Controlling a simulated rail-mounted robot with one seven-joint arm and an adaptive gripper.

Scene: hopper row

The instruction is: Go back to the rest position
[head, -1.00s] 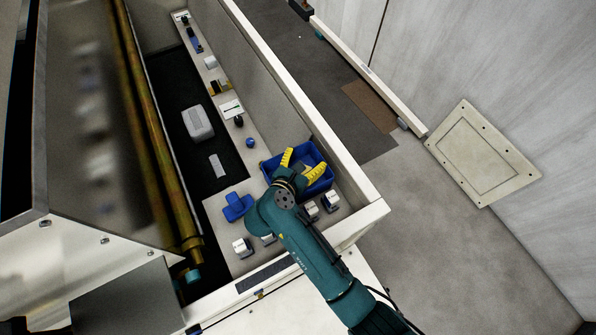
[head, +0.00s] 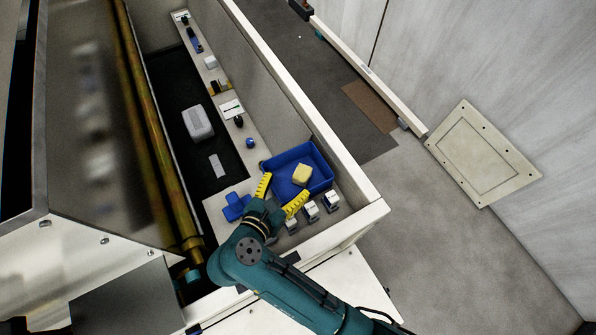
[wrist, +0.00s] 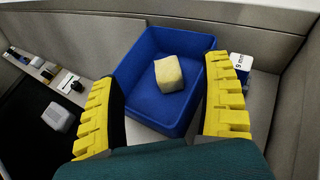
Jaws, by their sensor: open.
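My gripper (head: 280,195) is open, with its two yellow toothed fingers spread apart and nothing between them. In the head view it is over the near end of the hopper ledge, just short of the blue bin (head: 277,161). The bin holds a pale yellow block (head: 302,174). In the wrist view (wrist: 165,110) the fingers frame the blue bin (wrist: 137,60) ahead, and the yellow block (wrist: 169,74) lies on its floor, apart from both fingers.
A blue cross-shaped piece (head: 236,206) lies left of my gripper. Several white labelled blocks (head: 311,211) stand near the bin. A light grey box (head: 198,123) sits on the dark strip. The tall hopper wall (head: 300,95) borders the ledge. Open floor (head: 440,240) lies to the right.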

